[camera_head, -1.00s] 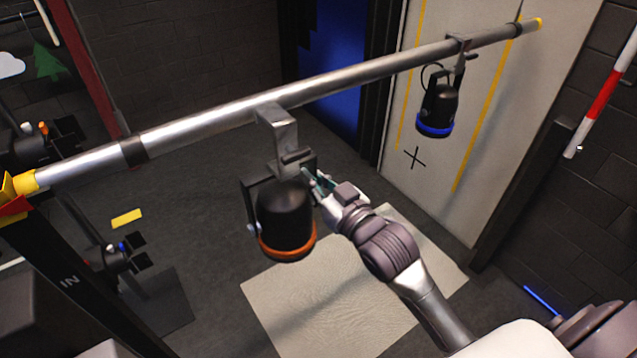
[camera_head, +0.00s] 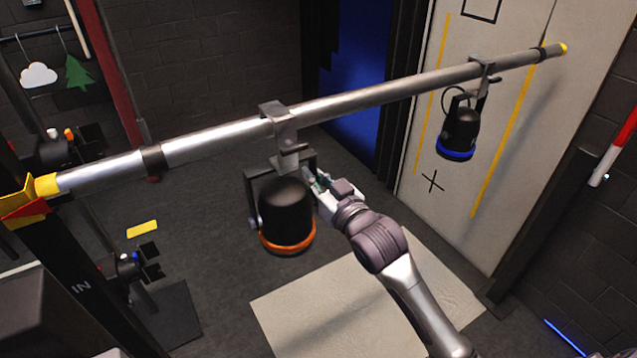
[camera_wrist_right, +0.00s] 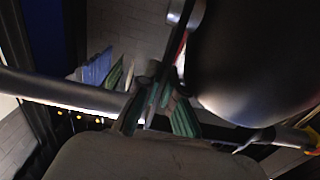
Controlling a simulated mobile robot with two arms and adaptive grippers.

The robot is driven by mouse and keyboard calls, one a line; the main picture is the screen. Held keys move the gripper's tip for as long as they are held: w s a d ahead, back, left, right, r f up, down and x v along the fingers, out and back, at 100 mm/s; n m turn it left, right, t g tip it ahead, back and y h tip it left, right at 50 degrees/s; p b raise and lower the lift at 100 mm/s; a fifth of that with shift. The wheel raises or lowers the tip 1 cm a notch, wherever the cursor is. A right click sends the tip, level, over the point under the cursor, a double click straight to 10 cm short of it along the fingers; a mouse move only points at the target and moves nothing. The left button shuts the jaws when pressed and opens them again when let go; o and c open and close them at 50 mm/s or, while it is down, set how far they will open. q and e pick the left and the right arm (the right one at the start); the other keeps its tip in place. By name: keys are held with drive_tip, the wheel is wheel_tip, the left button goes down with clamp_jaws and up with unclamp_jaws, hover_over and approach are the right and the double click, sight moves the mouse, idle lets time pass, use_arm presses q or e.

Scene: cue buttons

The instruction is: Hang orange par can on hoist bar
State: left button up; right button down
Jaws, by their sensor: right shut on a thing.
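The orange par can (camera_head: 287,212), a black lamp with an orange rim, hangs upright below the hoist bar (camera_head: 210,142) in the head view. Its grey hook clamp (camera_head: 283,128) shows at the bar, with its top above the bar's upper edge. I cannot tell if it rests on the bar. My right gripper (camera_head: 316,180) is shut on the par can's yoke, just below the clamp, on its right side. In the right wrist view the dark can body (camera_wrist_right: 255,55) fills the upper right and the greenish fingers (camera_wrist_right: 158,108) show beside it. My left gripper is not in view.
A blue-rimmed par can (camera_head: 460,135) hangs farther right on the bar. The bar's left end has a yellow cap (camera_head: 46,185) above a black post (camera_head: 80,285). Other black lamps (camera_head: 130,268) stand at the left. Bar between both cans is clear.

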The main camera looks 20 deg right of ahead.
drive_tip(key=w+a+f+b, duration=0.1)
drive_tip(key=w+f+b, duration=0.1)
drive_tip(key=w+b, duration=0.2)
drive_tip(key=shift+w+a, duration=0.15)
drive_tip(key=shift+w, duration=1.15)
